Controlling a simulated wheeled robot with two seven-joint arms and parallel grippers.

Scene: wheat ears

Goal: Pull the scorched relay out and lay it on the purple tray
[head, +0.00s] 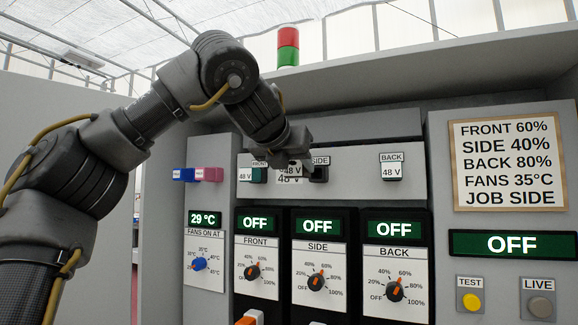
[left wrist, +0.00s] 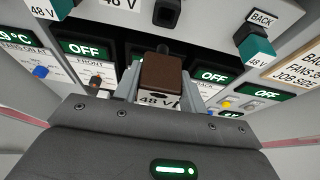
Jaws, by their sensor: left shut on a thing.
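My left gripper (left wrist: 160,82) is shut on a relay (left wrist: 162,76) with a dark brown, scorched-looking body and a white 48 V label. In the head view the gripper (head: 288,162) is in front of the upper panel, between the FRONT and SIDE positions, and partly hides the relay. A dark socket (head: 319,173) under the SIDE label looks empty; it also shows in the left wrist view (left wrist: 167,13), apart from the held relay. A teal FRONT relay (head: 259,175) and a teal BACK relay (left wrist: 255,46) sit in the panel. I see no purple tray. My right gripper is out of view.
Below the relays are OFF displays and dials, including the SIDE dial (head: 316,282). Blue (head: 183,174) and pink (head: 208,174) blocks sit at the left. A yellow TEST button (head: 471,301) and settings sign (head: 508,163) are at the right. An overhanging ledge (head: 400,75) runs above.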

